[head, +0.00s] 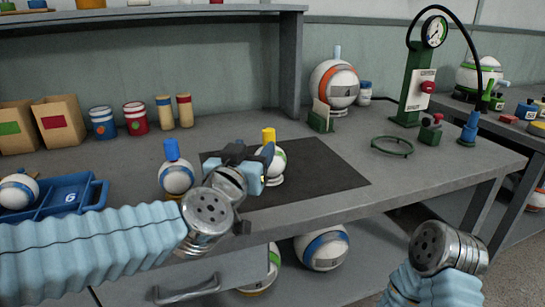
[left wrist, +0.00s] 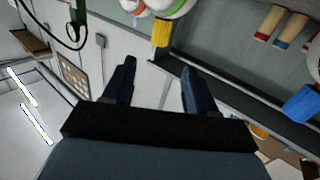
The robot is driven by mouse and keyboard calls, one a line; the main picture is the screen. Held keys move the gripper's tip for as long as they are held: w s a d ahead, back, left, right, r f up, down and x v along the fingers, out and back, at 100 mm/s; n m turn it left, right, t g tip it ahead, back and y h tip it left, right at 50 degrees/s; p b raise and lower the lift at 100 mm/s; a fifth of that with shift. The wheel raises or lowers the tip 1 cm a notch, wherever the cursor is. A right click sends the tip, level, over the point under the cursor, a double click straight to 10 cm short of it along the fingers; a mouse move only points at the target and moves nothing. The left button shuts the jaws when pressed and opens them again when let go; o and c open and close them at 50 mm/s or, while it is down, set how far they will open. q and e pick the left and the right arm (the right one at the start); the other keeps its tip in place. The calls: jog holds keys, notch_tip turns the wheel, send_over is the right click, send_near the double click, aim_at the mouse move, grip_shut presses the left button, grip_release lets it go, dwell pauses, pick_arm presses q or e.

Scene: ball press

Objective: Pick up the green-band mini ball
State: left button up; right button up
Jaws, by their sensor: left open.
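The green-band mini ball (head: 279,160) is white with a yellow peg on top and stands on the dark mat (head: 325,172). My left gripper (head: 262,163) is at its left side and hides part of it in the head view. In the left wrist view the ball (left wrist: 172,8) is cut by the top edge, with its yellow peg (left wrist: 161,32) beyond the fingertips. My left gripper (left wrist: 159,68) is open there, with nothing between its fingers. My right gripper is out of view; only part of my right arm shows at lower right.
A blue-band mini ball (head: 177,179) with a blue peg stands to the left. A blue tray (head: 72,205) is at far left. An orange-band ball (head: 334,84), a green ring stand (head: 392,147) and a green gauge press (head: 416,85) stand at right. The mat's right part is clear.

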aim_at(267, 133)
pick_arm(q)
jog(key=p+x, duration=0.1)
jog(key=x, duration=1)
jog(key=shift+d+f, duration=0.1)
jog(key=shift+f, duration=0.1)
jog(key=shift+c, duration=0.2)
grip_shut()
